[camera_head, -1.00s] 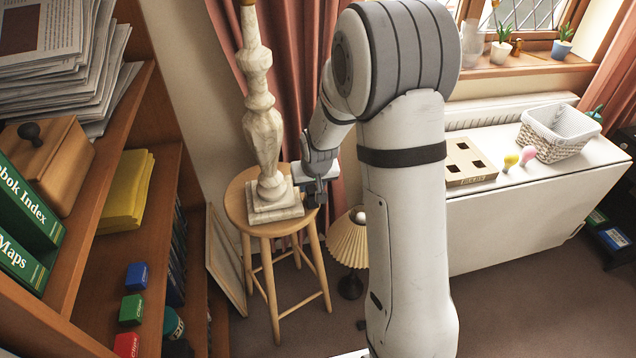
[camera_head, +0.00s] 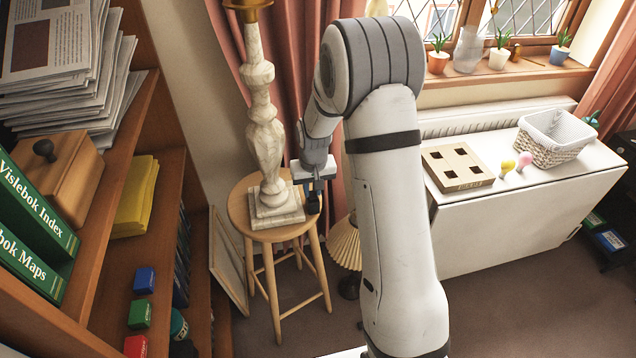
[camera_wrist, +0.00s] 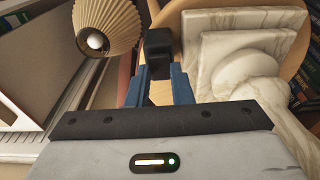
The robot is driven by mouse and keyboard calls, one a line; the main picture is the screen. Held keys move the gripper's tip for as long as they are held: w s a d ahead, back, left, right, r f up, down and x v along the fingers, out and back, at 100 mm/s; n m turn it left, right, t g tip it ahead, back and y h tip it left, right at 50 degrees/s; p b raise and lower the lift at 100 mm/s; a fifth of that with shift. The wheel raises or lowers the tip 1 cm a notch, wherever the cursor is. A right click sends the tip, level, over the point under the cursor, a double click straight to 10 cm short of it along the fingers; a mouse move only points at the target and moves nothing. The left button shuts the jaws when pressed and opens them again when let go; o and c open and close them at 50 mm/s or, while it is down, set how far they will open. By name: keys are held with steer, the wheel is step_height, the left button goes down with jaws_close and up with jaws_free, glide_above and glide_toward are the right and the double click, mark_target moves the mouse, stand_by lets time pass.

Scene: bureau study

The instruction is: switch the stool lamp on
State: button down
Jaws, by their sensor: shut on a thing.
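The stool lamp (camera_head: 264,130) has a turned, pale marble-like column and a stepped square base. It stands upright on a round wooden stool (camera_head: 238,215). Its brass top (camera_head: 248,4) is cut off by the picture's upper edge, so its bulb and shade are hidden. My gripper (camera_head: 313,200) points down just right of the base, over the stool's right edge. In the wrist view, my blue fingers are shut on a small black block (camera_wrist: 158,45), beside the marble base (camera_wrist: 240,55). I cannot tell whether the block joins the lamp.
A second lamp with a pleated shade (camera_head: 346,243) stands low, right of the stool; its bulb (camera_wrist: 96,41) shows in the wrist view. A shelf (camera_head: 120,130) is close on the left. A white table (camera_head: 520,190) on the right holds a basket (camera_head: 552,145) and wooden box (camera_head: 458,168).

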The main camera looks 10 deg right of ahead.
mark_target(313, 196)
stand_by(0.3)
steer(key=c, duration=1.3)
jaws_free()
steer(key=shift+r, duration=0.1)
steer(key=r, duration=0.7)
steer(key=shift+s+r, duration=0.3)
steer(key=shift+s, duration=0.05)
